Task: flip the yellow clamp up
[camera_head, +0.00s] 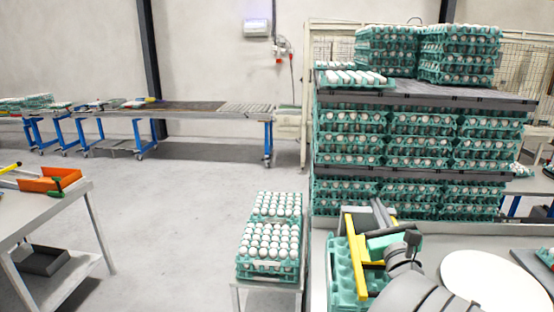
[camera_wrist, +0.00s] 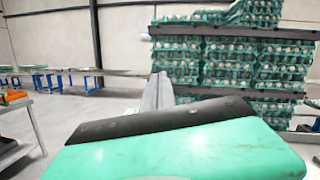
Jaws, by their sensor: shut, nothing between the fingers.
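The yellow clamp (camera_head: 351,240) is a frame of yellow bars in the lower right of the head view. It stands over a green egg tray (camera_head: 341,272) at the left end of the near table. My gripper (camera_head: 379,208) is just right of the clamp's long bar, with its grey fingers together and empty. I cannot tell whether they touch the clamp. My gripper also shows in the wrist view (camera_wrist: 157,90), where its green body fills the bottom. The clamp does not show there. My arm and gripper hide part of the clamp and tray.
A stack of egg trays (camera_head: 268,250) stands on a small stand left of the near table. A tall pallet load of egg trays (camera_head: 415,140) rises behind. A white round plate (camera_head: 497,280) lies to the right. Open floor is at the left middle.

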